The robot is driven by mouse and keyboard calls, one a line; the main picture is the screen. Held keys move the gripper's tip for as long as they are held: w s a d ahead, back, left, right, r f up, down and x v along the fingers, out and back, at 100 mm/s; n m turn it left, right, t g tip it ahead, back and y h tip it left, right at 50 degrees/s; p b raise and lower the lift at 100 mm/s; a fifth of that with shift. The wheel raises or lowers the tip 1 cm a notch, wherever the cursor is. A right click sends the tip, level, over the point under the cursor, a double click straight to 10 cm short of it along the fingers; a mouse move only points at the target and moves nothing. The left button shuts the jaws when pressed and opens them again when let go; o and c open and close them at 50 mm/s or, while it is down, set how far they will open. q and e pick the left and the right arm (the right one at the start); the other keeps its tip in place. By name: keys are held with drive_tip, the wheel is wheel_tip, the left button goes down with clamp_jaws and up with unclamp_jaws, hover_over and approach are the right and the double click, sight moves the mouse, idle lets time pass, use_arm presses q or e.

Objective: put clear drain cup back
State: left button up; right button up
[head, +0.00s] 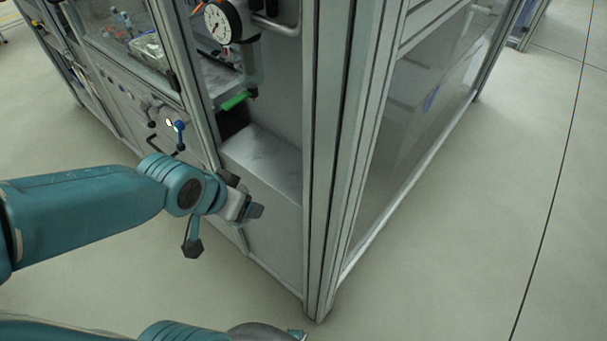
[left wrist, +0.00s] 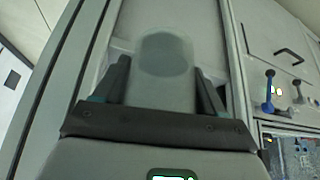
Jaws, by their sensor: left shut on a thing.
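My left gripper (head: 246,204) is in front of the machine's corner, just below and in front of an open bay with a grey ledge (head: 268,158). In the left wrist view the two dark fingers of this gripper (left wrist: 161,68) stand on either side of a smooth, translucent grey cup (left wrist: 166,60), shut on it. The cup's rounded end points away from the wrist. In the head view the cup is hard to tell apart from the fingers.
A round dial gauge (head: 219,22) hangs above the bay, with a green strip (head: 234,102) below it. Blue (head: 180,130) and black levers are on the front panel at left. A metal corner post (head: 335,150) stands right of the bay. The floor (head: 500,200) at right is clear.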

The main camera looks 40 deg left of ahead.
use_arm(q)
drive_tip(key=shift+w+d+r+p, duration=0.1)
drive_tip(key=shift+w+r+p, duration=0.1)
drive_tip(key=shift+w+p, duration=0.25)
drive_tip(key=shift+w+r+p, duration=0.15)
drive_tip(key=shift+w+p, duration=0.2)
drive_tip(key=shift+w, duration=0.1)
drive_tip(key=w+f, duration=0.1)
drive_tip(key=w, duration=0.4)
drive_tip(key=w+f, duration=0.1)
drive_tip(key=w, duration=0.5)
drive_tip(key=w+d+f+b, duration=0.1)
drive_tip(key=w, duration=0.5)
drive_tip(key=shift+w+f, duration=0.2)
drive_tip(key=shift+f, duration=0.05)
wheel_tip(320, 180, down, 4)
drive_tip(key=shift+f+b, duration=0.1)
drive_tip(key=shift+b, duration=0.75)
drive_tip(key=shift+w+f, duration=0.15)
drive_tip(key=shift+w, duration=0.1)
use_arm(e)
drive_tip(key=shift+w+a+r, duration=0.15)
drive_tip(key=shift+w+a, duration=0.05)
use_arm(q)
drive_tip(key=shift+s+d, duration=0.1)
